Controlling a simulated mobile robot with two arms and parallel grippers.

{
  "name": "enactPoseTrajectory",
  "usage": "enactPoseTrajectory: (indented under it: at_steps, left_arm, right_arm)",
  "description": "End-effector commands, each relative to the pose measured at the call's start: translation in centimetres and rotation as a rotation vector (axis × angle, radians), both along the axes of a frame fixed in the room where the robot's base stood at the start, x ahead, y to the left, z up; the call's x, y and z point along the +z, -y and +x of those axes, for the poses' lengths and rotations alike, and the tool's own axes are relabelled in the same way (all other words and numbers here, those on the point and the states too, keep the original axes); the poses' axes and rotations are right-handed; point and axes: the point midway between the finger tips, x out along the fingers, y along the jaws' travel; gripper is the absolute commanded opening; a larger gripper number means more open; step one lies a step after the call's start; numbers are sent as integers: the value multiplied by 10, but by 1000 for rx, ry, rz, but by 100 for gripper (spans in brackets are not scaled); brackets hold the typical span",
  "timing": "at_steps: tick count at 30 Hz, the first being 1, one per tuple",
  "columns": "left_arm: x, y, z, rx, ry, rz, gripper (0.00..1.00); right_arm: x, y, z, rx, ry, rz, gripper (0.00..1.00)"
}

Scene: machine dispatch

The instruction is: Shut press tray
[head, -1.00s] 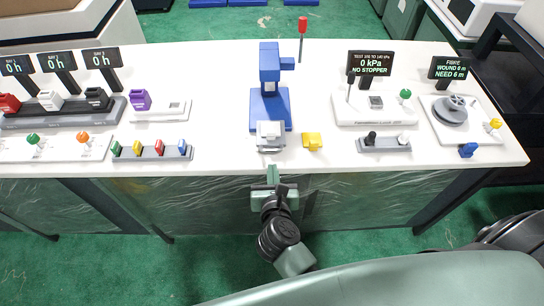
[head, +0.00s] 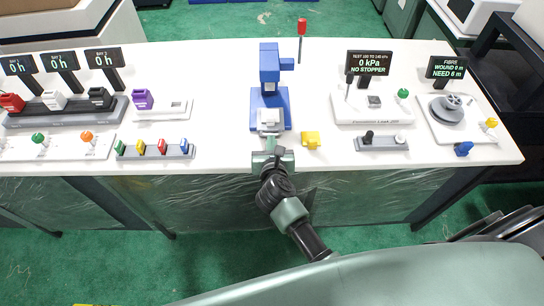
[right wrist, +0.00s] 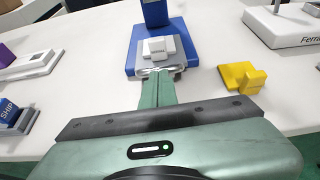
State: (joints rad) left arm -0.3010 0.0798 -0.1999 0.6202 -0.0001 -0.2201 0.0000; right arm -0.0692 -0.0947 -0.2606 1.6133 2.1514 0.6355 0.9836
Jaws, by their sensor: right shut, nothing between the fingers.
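The blue press (head: 269,75) stands on the white table. Its grey tray (head: 268,129) sits at the front of the blue base, with a white block on it. The tray (right wrist: 174,60) and white block (right wrist: 159,47) also show in the right wrist view, largely over the blue base (right wrist: 131,66). My right gripper (head: 270,148) is shut and empty, directly in front of the tray. In the right wrist view its fingertips (right wrist: 158,74) meet the tray's front edge and appear to touch it. My left gripper is not in view.
A yellow block (head: 311,139) lies just right of the tray. A grey rack (head: 155,150) with several coloured pieces is to the left. A grey holder (head: 382,144) with two knobs is to the right. The table's front edge passes under my right gripper.

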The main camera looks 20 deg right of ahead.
Motion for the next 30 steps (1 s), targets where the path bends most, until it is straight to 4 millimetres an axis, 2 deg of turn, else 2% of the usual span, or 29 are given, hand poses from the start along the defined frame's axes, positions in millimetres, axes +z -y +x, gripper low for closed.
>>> enactPoseTrajectory:
  at_steps: [1,4,7,11,22,26,30]
  left_arm:
    - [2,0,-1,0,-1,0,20]
    - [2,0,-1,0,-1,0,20]
    - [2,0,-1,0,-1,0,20]
    - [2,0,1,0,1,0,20]
    - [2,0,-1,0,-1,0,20]
    - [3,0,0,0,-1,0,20]
    - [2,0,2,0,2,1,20]
  right_arm:
    - [2,4,15,-1,2,1,0]
    - [1,9,35,-1,0,2,0]
    - [0,13,47,0,-1,1,0]
    - [0,15,53,1,-1,2,0]
    - [2,14,49,1,1,1,0]
    - [7,10,34,1,1,3,0]
    - [16,3,11,1,1,3,0]
